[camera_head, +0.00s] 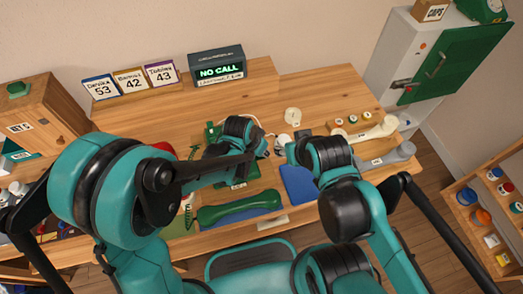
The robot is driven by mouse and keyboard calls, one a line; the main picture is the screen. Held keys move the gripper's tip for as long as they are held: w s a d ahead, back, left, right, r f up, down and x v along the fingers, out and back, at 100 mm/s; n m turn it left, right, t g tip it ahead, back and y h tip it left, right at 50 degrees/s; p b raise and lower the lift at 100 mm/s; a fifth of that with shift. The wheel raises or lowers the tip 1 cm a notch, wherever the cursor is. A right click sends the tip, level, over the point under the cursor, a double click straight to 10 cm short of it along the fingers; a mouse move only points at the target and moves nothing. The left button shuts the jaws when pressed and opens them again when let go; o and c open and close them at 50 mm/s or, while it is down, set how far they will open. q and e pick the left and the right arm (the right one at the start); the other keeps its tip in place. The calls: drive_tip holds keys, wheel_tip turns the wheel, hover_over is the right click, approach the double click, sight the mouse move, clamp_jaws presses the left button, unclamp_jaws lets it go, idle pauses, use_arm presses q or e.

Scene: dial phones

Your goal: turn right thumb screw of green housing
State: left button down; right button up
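The green housing (238,186) stands on the desk in the middle, mostly hidden under my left arm. Its thumb screws cannot be made out. A green handset (238,206) lies in front of it. My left gripper (244,148) is over the back part of the housing; its fingertips are hidden by its own links, so I cannot tell whether it is open or touching anything. My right gripper (290,148) is just right of the housing, beside a pale part, with its fingers too small and covered to read.
A blue pad (298,186) lies right of the housing. Cream (372,132) and grey (388,158) handsets lie at the right. A "NO CALL" display (219,68) and number cards (130,79) stand at the back. A cabinet with a green door (440,62) stands back right.

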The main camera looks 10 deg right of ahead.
use_arm(q)
drive_tip(key=n+t+y, duration=0.1)
drive_tip(key=n, duration=0.3)
drive_tip(key=shift+n+b, duration=0.3)
drive_tip(key=shift+y, duration=0.3)
drive_tip(key=c, duration=1.4)
unclamp_jaws()
drive_tip(key=shift+s+d, duration=0.1)
drive_tip(key=shift+v, duration=4)
